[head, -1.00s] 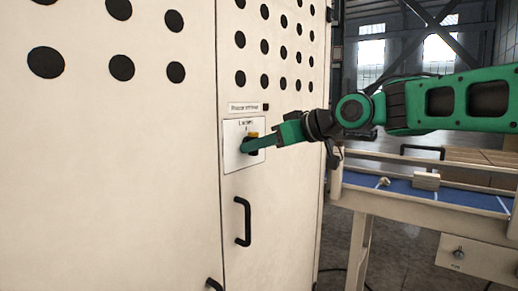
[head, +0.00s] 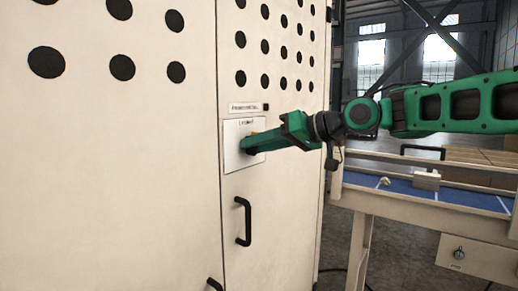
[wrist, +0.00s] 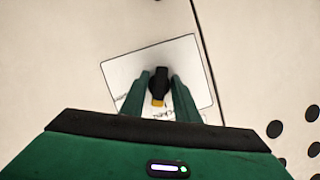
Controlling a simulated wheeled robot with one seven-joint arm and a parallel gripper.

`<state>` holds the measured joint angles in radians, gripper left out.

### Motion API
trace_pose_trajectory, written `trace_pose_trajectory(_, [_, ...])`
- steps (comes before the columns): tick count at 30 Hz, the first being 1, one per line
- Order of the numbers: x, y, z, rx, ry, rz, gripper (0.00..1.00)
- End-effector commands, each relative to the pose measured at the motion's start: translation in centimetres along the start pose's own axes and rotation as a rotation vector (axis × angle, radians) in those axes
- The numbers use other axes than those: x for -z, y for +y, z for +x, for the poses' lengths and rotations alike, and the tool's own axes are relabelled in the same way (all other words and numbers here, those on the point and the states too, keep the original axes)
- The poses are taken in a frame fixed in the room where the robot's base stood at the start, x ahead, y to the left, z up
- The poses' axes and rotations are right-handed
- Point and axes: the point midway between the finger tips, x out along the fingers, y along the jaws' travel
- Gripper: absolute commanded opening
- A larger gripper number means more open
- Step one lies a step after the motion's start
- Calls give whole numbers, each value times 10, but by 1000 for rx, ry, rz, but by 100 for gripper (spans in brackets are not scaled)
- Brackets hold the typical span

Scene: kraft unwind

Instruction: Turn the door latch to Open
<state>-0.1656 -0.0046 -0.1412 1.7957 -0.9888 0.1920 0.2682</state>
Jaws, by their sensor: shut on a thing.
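The door latch (wrist: 159,82) is a black knob with a yellow end on a white label plate (wrist: 190,62). My gripper (wrist: 161,80) has one green finger on each side of the knob and is shut on it. In the wrist view the yellow end lies toward my gripper's body, and the plate sits tilted against the knob. Its lettering is too small to read surely. In the head view my gripper (head: 247,146) reaches the plate (head: 233,150) from the right. It hides most of the latch there; only a bit of yellow shows.
A black door handle (head: 243,221) is below the plate. A small label strip (head: 243,107) and round black holes are above it. A bench with a blue top (head: 465,196) stands at the right, under my arm.

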Motion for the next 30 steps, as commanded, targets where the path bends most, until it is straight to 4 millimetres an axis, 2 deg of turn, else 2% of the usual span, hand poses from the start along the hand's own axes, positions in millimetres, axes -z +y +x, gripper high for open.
trace_pose_trajectory(9, [0, 2, 0, 109, 2, 308, 6])
trace_pose_trajectory(23, [1, 2, 0, 121, 3, 340, 6])
trace_pose_trajectory(30, [0, 3, 0, 208, 3, 581, 6])
